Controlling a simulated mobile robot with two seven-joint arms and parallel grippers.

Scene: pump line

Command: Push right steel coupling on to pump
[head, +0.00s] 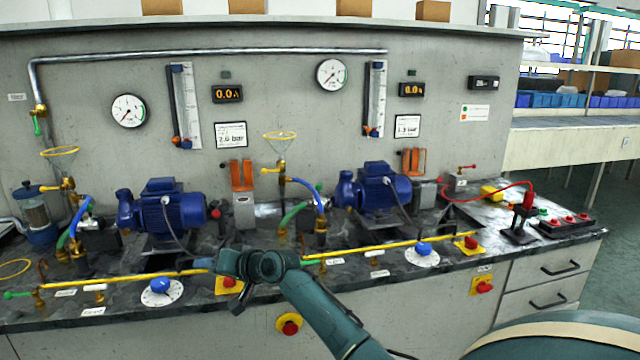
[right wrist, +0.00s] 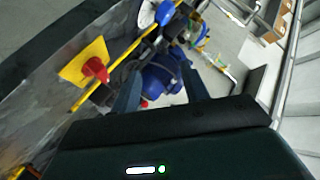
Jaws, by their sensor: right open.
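The right pump (head: 375,190), a blue motor unit, stands on the dark bench right of centre in the head view. A blue hose (head: 308,190) runs down beside it to a brass fitting (head: 321,226). I cannot pick out the right steel coupling for certain. My right gripper (head: 205,263) is in front of the left pump (head: 165,208), above the front of the bench. In the right wrist view its two fingers (right wrist: 161,95) are apart, and a blue motor (right wrist: 165,78) shows beyond them. No held object shows. My left gripper is not in view.
A yellow pipe (head: 370,248) runs along the bench front, partly hidden by my right arm. Blue dial knobs (head: 424,249) and red stop buttons on yellow plates (head: 467,243) sit near it. A red-cabled stand (head: 522,218) is at the right end.

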